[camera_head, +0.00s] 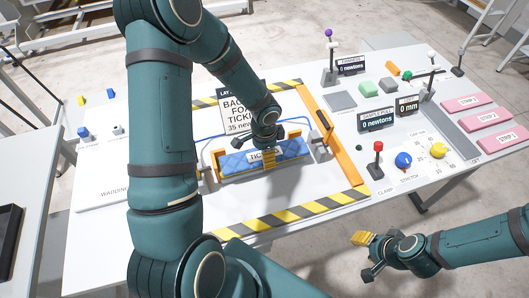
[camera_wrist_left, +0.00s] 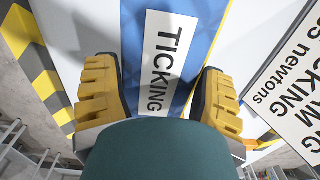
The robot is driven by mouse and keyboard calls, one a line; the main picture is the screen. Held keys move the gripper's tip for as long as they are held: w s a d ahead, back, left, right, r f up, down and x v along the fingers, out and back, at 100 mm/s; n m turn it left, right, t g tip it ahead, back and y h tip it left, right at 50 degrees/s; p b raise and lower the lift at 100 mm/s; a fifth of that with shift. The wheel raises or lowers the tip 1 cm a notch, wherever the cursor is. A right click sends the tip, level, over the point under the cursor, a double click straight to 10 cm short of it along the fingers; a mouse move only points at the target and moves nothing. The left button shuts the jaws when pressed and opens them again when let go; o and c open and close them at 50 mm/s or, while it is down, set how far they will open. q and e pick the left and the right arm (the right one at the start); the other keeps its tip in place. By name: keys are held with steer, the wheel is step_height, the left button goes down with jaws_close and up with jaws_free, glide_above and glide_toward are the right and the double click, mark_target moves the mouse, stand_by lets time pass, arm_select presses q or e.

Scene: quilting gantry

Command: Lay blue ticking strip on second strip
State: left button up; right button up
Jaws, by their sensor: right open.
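The blue ticking strip (camera_head: 235,163), with a white label reading TICKING, lies in the bordered work area in the middle of the table; it also shows in the left wrist view (camera_wrist_left: 203,30). My left gripper (camera_head: 266,146) is down at its middle, with one yellow finger in front of its near side. In the left wrist view my gripper's fingers (camera_wrist_left: 160,95) are apart, one on each side of the strip; I cannot tell whether they press on it. My right gripper (camera_head: 366,255) is open and empty, off the table's front edge. The middle pink strip pad (camera_head: 483,120) lies at the right.
Yellow-black striped tape (camera_head: 290,215) and an orange bar (camera_head: 345,160) border the work area. A placard (camera_head: 238,112) stands behind the strip. A red-topped lever (camera_head: 377,160), a blue knob (camera_head: 403,160) and a yellow knob (camera_head: 438,150) stand to the right.

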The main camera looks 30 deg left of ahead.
arm_select(q)
steer(key=shift+o, duration=1.3)
steer(key=shift+r, duration=0.1)
steer(key=shift+w+r, duration=0.1)
steer(key=shift+r, duration=0.2)
step_height(320, 180, up, 12)
steer(key=p, duration=0.1)
steer(key=shift+f, duration=0.25)
